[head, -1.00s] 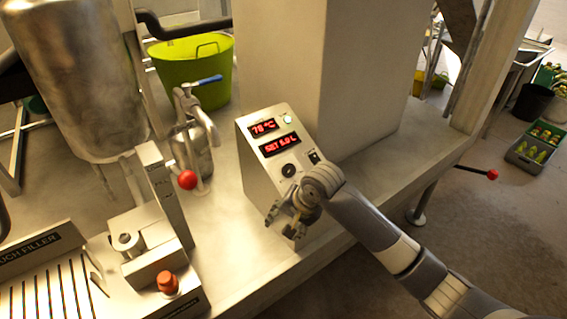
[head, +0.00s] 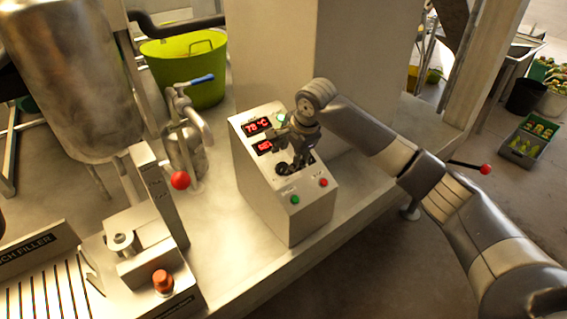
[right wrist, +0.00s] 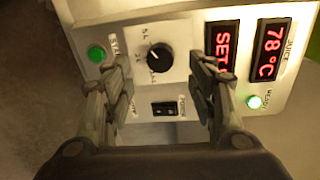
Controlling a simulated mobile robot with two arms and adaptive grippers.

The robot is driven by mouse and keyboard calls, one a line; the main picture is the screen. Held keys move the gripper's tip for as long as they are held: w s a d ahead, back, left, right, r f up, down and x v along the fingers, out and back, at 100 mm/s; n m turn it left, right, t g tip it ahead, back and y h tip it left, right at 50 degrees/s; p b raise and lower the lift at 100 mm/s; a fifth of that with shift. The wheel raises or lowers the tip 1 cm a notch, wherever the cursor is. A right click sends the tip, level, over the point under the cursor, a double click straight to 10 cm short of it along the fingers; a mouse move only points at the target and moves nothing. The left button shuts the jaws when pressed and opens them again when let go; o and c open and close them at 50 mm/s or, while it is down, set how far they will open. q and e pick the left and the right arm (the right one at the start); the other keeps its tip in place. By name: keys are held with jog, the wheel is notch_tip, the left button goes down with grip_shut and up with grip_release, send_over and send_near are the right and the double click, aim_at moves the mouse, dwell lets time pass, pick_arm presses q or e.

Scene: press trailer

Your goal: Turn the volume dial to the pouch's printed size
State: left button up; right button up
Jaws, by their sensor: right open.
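The volume dial (right wrist: 159,57) is a black round knob on the panel of the metal control box (head: 297,227). In the right wrist view its white mark and the nearby size labels show, but the small print is hard to read. My right gripper (right wrist: 163,95) is open over the panel, with the dial between and beyond its fingers, apart from them as far as I can tell. The red SET display (right wrist: 221,45) is partly hidden by a finger. No pouch and no left gripper can be made out.
A green button (head: 295,199) and a red button (head: 323,182) sit low on the panel. A black switch (right wrist: 165,108) is near the dial. The pouch filler (head: 40,255), a red-knobbed lever (head: 180,180) and a green tub (head: 190,70) stand to the left.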

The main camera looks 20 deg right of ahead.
aim_at(282, 167)
jog(key=shift+x, duration=2.7)
jog(key=shift+p, duration=0.3)
jog(key=c, duration=1)
